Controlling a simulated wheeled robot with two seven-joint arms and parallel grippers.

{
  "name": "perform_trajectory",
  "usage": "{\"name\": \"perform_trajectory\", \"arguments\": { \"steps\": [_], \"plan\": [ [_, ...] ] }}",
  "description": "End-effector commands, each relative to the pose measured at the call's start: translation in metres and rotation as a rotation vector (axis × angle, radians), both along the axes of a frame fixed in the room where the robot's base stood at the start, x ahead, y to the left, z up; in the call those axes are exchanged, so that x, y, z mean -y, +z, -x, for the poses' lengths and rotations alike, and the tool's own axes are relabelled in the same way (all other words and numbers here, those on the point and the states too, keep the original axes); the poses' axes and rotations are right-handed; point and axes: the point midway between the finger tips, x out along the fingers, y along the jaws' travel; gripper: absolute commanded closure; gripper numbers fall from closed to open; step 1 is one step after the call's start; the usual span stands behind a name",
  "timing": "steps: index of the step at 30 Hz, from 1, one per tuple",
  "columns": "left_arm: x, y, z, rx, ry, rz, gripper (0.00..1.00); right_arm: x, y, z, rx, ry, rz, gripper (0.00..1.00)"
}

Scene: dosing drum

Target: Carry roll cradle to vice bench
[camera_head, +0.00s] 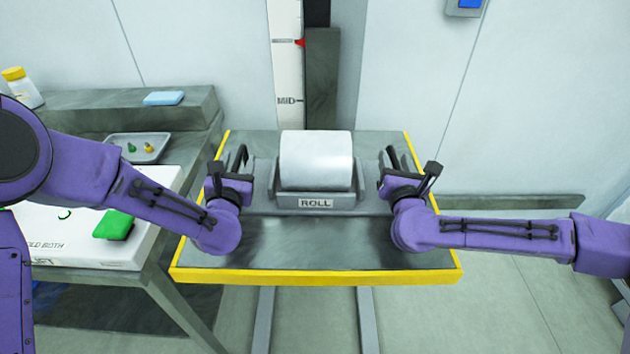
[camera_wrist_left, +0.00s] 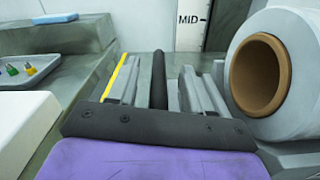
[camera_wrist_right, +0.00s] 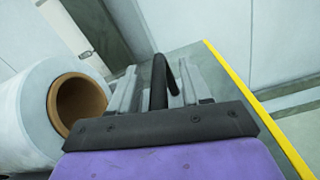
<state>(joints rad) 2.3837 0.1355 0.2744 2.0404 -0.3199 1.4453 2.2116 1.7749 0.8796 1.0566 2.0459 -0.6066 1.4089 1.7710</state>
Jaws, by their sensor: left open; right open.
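The grey roll cradle (camera_head: 316,203), labelled ROLL, stands on a yellow-edged lift table and holds a white roll (camera_head: 316,160). The roll's brown core shows in the left wrist view (camera_wrist_left: 256,73) and the right wrist view (camera_wrist_right: 80,100). My left gripper (camera_head: 231,163) is open at the cradle's left end. A black handle bar (camera_wrist_left: 159,80) lies between its fingers. My right gripper (camera_head: 402,163) is open at the right end, with another black handle bar (camera_wrist_right: 159,80) between its fingers. Whether the fingers touch the bars cannot be told. The vice bench is not identifiable in view.
The table's yellow rim (camera_head: 320,276) surrounds the cradle; its front surface is bare. At left, a bench holds a white board (camera_head: 90,250), a green block (camera_head: 113,225) and a small tray (camera_head: 138,148). A post marked MID (camera_head: 287,80) stands behind.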

Motion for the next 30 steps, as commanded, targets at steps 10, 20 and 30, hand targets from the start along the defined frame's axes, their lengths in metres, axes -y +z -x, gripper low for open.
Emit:
{"name": "perform_trajectory", "arguments": {
  "steps": [10, 20, 30],
  "plan": [
    [0.0, 0.0, 0.0, 0.0, 0.001, 0.0, 0.99, 0.0, 0.0, 0.0, 0.0, 0.001, 0.0, 1.0],
    [0.0, 0.004, -0.001, 0.008, 0.0, 0.001, 1.0, -0.001, 0.005, 0.0, 0.007, 0.002, -0.002, 1.0],
    [0.001, 0.027, 0.0, 0.007, -0.001, 0.0, 1.0, -0.001, 0.028, 0.0, 0.008, 0.0, -0.003, 1.0]
  ]
}}
